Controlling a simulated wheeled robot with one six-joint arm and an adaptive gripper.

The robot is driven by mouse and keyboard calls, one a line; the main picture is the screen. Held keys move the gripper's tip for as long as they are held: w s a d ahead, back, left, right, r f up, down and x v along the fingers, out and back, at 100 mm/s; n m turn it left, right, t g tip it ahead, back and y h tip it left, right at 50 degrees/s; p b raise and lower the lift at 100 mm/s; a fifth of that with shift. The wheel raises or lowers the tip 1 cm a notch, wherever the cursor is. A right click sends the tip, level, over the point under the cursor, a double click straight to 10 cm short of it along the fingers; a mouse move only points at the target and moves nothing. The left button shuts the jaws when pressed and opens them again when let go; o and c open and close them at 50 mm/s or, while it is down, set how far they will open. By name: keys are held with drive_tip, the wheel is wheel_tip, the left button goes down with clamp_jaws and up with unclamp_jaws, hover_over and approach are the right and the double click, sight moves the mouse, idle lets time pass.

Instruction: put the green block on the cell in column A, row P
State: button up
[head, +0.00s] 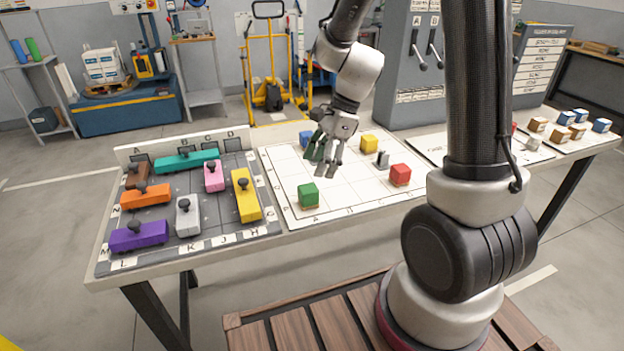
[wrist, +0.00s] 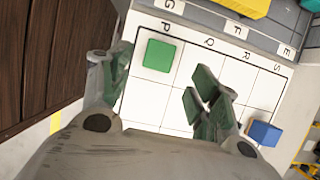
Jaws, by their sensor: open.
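The green block (head: 308,195) sits on the white grid board (head: 346,200) at its near-left corner. In the wrist view the green block (wrist: 157,55) lies in the corner cell beside the letter P, inside the grid lines as far as I can see. The column letters along the front edge are too small to read surely. My gripper (head: 325,163) is open and empty, above the board, behind and apart from the green block. In the wrist view my gripper (wrist: 158,88) has its fingers spread, with nothing between the pads.
A dark board (head: 208,211) with several coloured knobbed blocks is to the left. The front-middle cells are clear.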

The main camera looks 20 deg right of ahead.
drive_tip(key=s+d+r+n+t+h, duration=0.2)
drive_tip(key=s+d+r+n, duration=0.4)
drive_tip(key=s+r+n, duration=0.2)
drive_tip(key=s+d+r+n+t+h, duration=0.2)
drive_tip(key=s+d+r+n, duration=0.3)
drive_tip(key=s+r+n, duration=0.4)
drive_tip(key=shift+s+d+r+n+h, duration=0.35)
drive_tip(key=shift+s+n, duration=0.15)
drive_tip(key=shift+s, duration=0.5)
